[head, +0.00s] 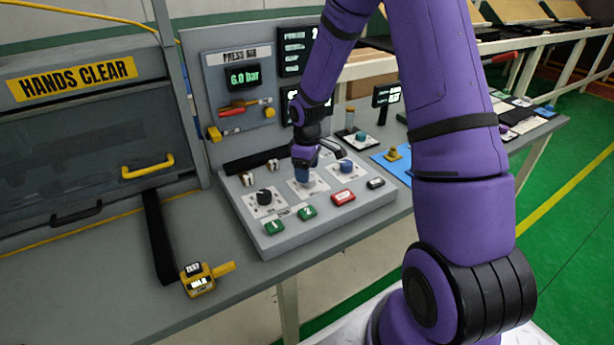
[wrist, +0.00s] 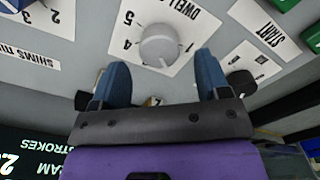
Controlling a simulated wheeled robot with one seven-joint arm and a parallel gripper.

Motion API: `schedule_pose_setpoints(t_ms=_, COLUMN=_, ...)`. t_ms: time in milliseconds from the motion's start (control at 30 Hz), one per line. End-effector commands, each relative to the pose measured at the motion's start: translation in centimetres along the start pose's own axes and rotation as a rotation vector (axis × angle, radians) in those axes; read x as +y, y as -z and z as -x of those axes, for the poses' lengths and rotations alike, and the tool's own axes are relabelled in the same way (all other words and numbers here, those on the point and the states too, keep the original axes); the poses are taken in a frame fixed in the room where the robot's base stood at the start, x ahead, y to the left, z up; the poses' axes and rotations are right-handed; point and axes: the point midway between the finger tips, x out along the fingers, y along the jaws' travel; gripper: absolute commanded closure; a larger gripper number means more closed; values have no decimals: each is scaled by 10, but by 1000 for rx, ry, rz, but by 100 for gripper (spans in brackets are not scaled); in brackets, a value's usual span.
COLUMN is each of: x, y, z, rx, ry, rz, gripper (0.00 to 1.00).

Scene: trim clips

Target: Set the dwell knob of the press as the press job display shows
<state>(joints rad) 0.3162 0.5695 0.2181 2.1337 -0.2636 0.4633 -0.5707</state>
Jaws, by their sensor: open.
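The dwell knob (wrist: 158,45) is a round grey knob on a white plate marked DWELL (wrist: 188,22), with numbers around it; 1, 4 and 5 are readable. I cannot clearly tell its setting. My gripper (wrist: 163,66) is open, with its blue fingers either side of the knob's near edge and no clear contact. In the head view my gripper (head: 303,176) points down over the middle plate (head: 305,189) of the press panel and hides the knob. The press job display (head: 291,62) stands behind, partly covered by my arm, its values too small to read.
The panel (head: 262,240) also holds a black knob (head: 264,197) on the left, a blue knob (head: 346,166) on the right, green buttons (head: 307,212) and a red button (head: 343,197). A yellow tester (head: 198,281) lies on the bench.

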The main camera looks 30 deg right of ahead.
Motion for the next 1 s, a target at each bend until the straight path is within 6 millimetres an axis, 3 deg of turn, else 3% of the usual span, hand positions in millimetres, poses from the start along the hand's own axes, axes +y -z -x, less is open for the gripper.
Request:
schedule_pose_setpoints(t_ms=200, x=1, y=0, z=43, rx=2, ry=-3, rz=-1, gripper=31)
schedule_pose_setpoints(t_ms=400, x=1, y=0, z=68, rx=2, ry=-2, rz=-1, gripper=31)
schedule_pose_setpoints(t_ms=1000, x=0, y=0, z=75, rx=0, ry=0, rz=0, gripper=31)
